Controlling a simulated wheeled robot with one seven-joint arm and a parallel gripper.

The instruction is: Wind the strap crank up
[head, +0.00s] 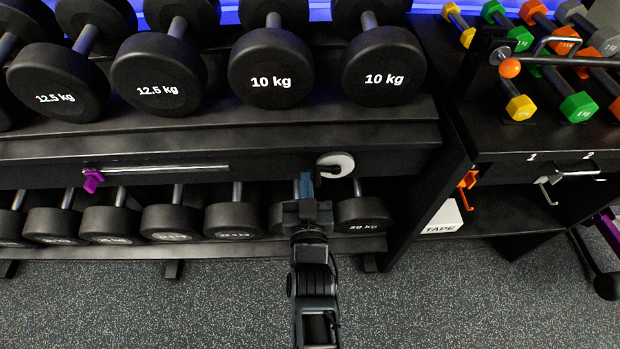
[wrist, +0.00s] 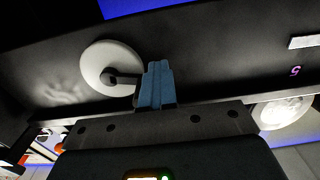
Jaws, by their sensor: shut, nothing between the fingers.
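The crank is a white disc (head: 335,165) with a dark arm, on the front of the dark shelf beam between the two dumbbell rows. It also shows in the wrist view as a white disc (wrist: 97,62), with its dark crank arm (wrist: 122,78) reaching right from the hub. My gripper (head: 306,181) is just left of the disc in the head view. Its blue fingers (wrist: 156,84) are shut and empty, close beside the end of the crank arm in the wrist view. I cannot tell whether they touch it. No strap can be made out.
Heavy dumbbells (head: 270,68) fill the shelf above, and more (head: 232,220) lie below. A purple clamp (head: 93,180) sits on a metal rod at left. A dark cabinet (head: 500,145) with small coloured dumbbells stands at right. The speckled floor (head: 180,315) in front is clear.

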